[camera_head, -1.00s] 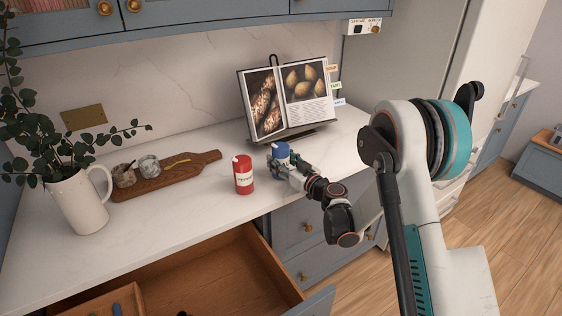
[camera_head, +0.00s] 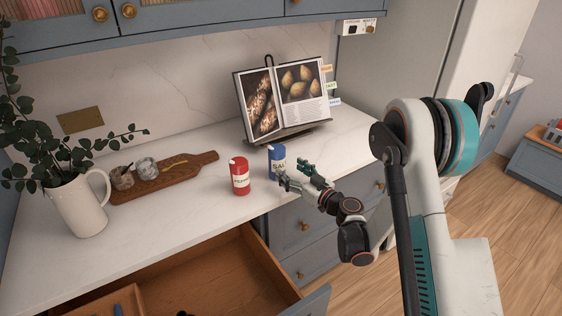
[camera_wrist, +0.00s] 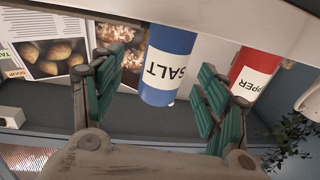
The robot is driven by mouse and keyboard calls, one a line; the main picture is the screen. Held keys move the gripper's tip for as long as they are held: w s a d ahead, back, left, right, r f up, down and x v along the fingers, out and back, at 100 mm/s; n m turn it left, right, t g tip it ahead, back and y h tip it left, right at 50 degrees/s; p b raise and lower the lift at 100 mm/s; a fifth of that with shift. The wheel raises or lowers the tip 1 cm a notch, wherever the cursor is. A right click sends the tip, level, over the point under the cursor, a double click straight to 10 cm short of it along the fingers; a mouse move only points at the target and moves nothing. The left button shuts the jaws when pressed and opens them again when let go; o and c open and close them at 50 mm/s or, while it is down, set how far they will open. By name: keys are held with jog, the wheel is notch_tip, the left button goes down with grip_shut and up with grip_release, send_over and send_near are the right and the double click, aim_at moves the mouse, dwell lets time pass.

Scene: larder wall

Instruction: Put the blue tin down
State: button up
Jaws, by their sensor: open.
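The blue tin (camera_head: 277,160), labelled salt, stands upright on the white counter (camera_head: 205,215), just right of a red tin (camera_head: 240,177). My gripper (camera_head: 302,170) is open in front of the blue tin, and its fingers cover part of the tin's lower side in the head view. In the wrist view, which shows the scene upside down, the blue tin (camera_wrist: 168,62) appears beyond and between the two spread green-padded fingers (camera_wrist: 158,100), with nothing held. The red tin (camera_wrist: 252,74) shows at the right there.
A cookbook on a stand (camera_head: 285,100) is behind the tins. A wooden board (camera_head: 165,181) with small pots and a white jug (camera_head: 75,207) with leafy stems are at the left. An open drawer (camera_head: 190,285) juts out below the counter's front edge.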

jog(key=b+v, duration=0.4)
jog(key=v, duration=0.3)
jog(key=shift+b, duration=0.35)
